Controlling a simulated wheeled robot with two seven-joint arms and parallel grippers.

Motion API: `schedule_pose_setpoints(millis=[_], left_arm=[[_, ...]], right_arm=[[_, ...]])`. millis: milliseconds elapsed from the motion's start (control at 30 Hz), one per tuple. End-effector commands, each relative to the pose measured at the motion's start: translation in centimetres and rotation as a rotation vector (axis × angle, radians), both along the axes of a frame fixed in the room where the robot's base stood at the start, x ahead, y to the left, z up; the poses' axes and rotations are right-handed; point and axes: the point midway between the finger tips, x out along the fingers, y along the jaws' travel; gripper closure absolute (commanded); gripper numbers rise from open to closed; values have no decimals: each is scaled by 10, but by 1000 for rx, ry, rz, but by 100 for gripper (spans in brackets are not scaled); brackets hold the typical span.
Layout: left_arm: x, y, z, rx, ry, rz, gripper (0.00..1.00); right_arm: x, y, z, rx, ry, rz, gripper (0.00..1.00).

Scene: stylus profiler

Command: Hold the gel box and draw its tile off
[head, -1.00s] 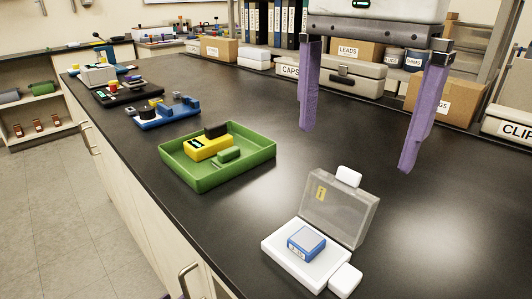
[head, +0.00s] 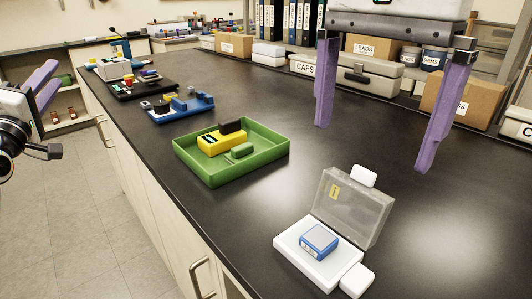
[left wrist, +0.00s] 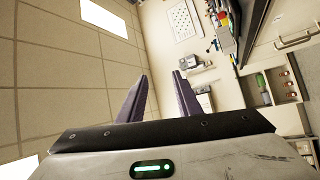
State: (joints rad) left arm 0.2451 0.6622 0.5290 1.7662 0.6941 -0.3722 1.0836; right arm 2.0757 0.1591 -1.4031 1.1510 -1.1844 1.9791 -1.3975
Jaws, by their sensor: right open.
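The gel box (head: 290,252) stands at the front right of the black bench. Its white base holds the tile (head: 319,240), a small blue block with a grey top. Its clear lid (head: 352,208) stands open behind the tile, with a yellow label and a white tab. Another white tab (head: 357,281) is at the base's front right. My right gripper (head: 372,148) is open and empty above the bench, behind the box. My left gripper (head: 53,76) is at the far left, off the bench. The left wrist view shows its purple fingers (left wrist: 161,76) apart and empty.
A blue tray (head: 180,113) is further back. Boxes and cases, including a CAPS case (head: 345,76), line the rear. The bench between is clear.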

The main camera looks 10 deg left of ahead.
Motion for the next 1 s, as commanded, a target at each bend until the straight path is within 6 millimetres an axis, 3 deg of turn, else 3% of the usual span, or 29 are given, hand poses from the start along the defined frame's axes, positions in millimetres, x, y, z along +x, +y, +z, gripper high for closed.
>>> schedule_pose_setpoints(millis=[33, 100, 300, 433, 600, 700, 900, 1000], left_arm=[[7, -9, 30, 6, -27, -29, 69], [21, -32, 55, 42, -15, -75, 69], [61, -123, 104, 283, 105, -202, 69], [73, -179, 129, 488, 189, -261, 69], [73, -239, 154, 783, 299, -306, 69], [66, -264, 163, 964, 368, -311, 69], [46, -293, 172, 1313, 521, -297, 69], [33, -309, 166, 1478, 600, -328, 69]], right_arm=[[0, 0, 0, 0, 0, 0, 0], [0, 0, 0, 0, 0, 0, 0], [0, 0, 0, 0, 0, 0, 0], [0, 0, 0, 0, 0, 0, 0], [0, 0, 0, 0, 0, 0, 0], [0, 0, 0, 0, 0, 0, 0], [0, 0, 0, 0, 0, 0, 0], [0, 0, 0, 0, 0, 0, 0]])
